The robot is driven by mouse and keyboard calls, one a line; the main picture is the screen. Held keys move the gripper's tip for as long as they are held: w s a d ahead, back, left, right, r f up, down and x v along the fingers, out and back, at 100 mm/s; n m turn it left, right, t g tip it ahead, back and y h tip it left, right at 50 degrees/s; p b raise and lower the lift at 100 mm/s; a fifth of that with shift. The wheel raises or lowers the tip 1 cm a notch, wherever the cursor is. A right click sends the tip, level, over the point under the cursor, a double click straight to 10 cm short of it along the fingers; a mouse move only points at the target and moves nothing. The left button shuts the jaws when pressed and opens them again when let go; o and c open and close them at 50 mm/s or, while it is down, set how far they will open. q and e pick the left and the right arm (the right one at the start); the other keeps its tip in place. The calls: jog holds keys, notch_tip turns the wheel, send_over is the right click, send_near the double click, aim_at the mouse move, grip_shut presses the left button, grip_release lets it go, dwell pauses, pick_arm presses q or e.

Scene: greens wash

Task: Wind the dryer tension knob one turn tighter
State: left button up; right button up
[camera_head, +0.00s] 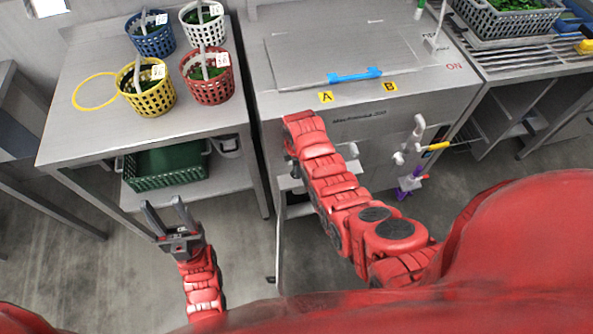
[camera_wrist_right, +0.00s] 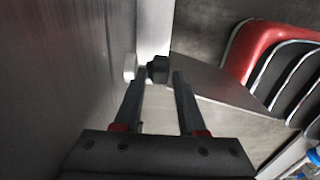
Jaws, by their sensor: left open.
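The steel machine (camera_head: 400,125) has a lid with a blue handle (camera_head: 354,75) and yellow A and B labels; I take it for the dryer. In the right wrist view a small dark knob (camera_wrist_right: 158,70) shows at the tips of my right gripper (camera_wrist_right: 161,78), beside a white piece (camera_wrist_right: 130,67). The right fingers are apart, with a gap between the knob and the right-hand finger. In the head view my right arm reaches to the machine's front and hides its gripper and the knob. My left gripper (camera_head: 166,212) is open and empty over the floor.
Several baskets, including a yellow (camera_head: 148,98) and a red one (camera_head: 208,88), stand on the left table (camera_head: 75,130). A green crate (camera_head: 165,167) sits on its lower shelf. White fittings (camera_head: 412,145) and a purple bottle (camera_head: 408,184) are right of my right arm.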

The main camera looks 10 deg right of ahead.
jog(key=shift+f, duration=1.1)
jog(key=shift+c, duration=0.2)
grip_shut()
